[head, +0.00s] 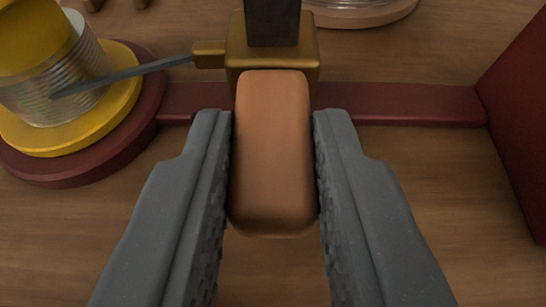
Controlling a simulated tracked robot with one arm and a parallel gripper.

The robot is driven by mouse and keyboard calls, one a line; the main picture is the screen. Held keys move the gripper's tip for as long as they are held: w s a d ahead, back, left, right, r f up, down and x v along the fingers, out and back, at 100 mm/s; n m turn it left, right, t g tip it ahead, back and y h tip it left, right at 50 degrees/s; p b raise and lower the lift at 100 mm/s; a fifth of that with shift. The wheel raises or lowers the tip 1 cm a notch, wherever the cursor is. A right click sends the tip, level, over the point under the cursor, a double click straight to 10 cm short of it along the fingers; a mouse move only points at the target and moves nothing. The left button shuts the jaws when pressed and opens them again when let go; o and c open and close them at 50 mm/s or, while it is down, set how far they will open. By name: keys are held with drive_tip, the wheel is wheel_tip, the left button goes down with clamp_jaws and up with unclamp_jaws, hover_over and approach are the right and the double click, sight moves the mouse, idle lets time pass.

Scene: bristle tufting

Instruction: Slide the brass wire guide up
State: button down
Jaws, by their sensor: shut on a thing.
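The brass wire guide (272,55) is a block at the top middle, around a dark upright post (272,20). An orange-brown rounded handle (272,150) sits at its near side. My gripper (272,125) is shut on this handle, with one grey finger against each side. A grey wire (125,76) runs from a small brass arm on the guide's left to the spool. The handle hides part of the guide's lower front, and the post's top is out of view.
A yellow spool (120,115) wound with silvery wire stands on a dark red round base (60,172) at left. A dark red bar (400,103) runs across behind the handle to a dark red block (525,120) at right. A round glassy item (362,10) is at the top edge.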

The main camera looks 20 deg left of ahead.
sight(277, 214)
drive_tip(key=shift+w+d+r+p, duration=0.1)
drive_tip(key=shift+r+p, duration=1.2)
drive_tip(key=shift+r, duration=0.25)
drive_tip(key=c, duration=1.2)
unclamp_jaws()
drive_tip(key=shift+r, duration=0.1)
drive_tip(key=shift+c, duration=0.2)
drive_tip(key=shift+s, duration=0.35)
drive_tip(key=v, duration=1.3)
drive_tip(key=shift+p, duration=0.4)
drive_tip(key=shift+d, duration=0.15)
